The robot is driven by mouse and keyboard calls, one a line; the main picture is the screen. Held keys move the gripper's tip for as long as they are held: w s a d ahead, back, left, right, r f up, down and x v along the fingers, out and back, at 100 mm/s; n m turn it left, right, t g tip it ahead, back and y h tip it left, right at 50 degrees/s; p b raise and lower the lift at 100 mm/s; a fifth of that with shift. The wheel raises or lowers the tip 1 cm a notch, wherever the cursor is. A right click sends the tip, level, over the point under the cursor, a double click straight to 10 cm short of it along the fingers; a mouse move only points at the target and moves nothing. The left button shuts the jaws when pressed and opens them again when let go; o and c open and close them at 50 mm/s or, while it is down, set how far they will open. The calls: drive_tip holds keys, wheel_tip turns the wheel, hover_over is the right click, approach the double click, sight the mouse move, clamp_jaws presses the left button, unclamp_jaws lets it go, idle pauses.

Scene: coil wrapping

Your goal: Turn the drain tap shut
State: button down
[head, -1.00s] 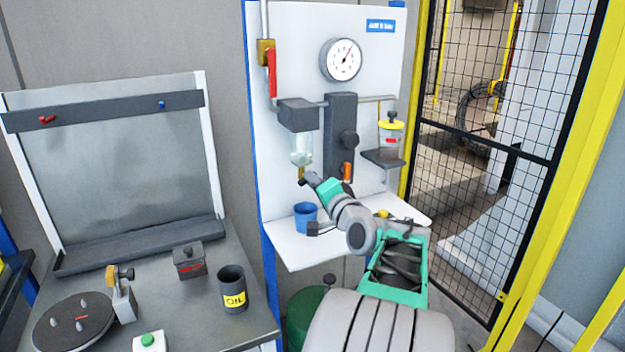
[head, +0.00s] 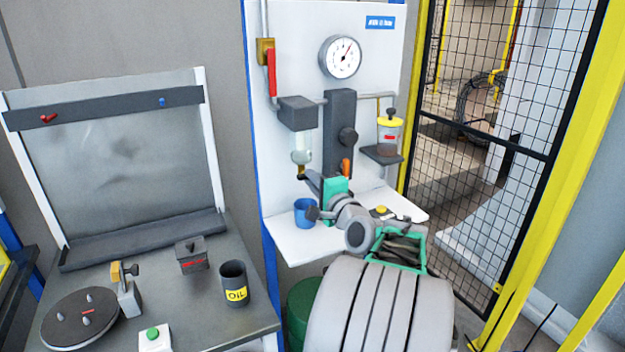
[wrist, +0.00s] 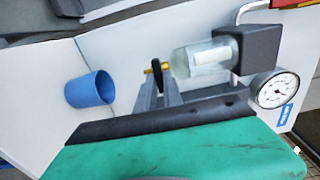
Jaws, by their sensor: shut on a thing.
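The drain tap (head: 300,174) is a small brass fitting under the clear bowl (head: 301,150) on the white panel. In the wrist view the brass tap (wrist: 150,70) sticks out of the bowl (wrist: 200,57), with a black lever (wrist: 157,74) across its end. My gripper (wrist: 159,84) has its two grey fingers on either side of this lever and is shut on it. In the head view my gripper (head: 309,178) reaches up to the tap from below right, and the fingertips are too small to make out. The lever's exact angle is hard to judge.
A blue cup (head: 304,212) stands on the white shelf (head: 285,240) just below the tap. A dial gauge (head: 340,57), a red handle (head: 272,73) and a yellow-topped jar (head: 390,133) are on the panel. A mesh fence (head: 490,150) stands to the right.

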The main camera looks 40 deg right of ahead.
drive_tip(key=c, duration=1.5)
unclamp_jaws()
drive_tip(key=b+v, duration=0.2)
drive_tip(key=v, duration=0.5)
drive_tip(key=shift+s+a, duration=0.15)
drive_tip(key=shift+s, duration=0.2)
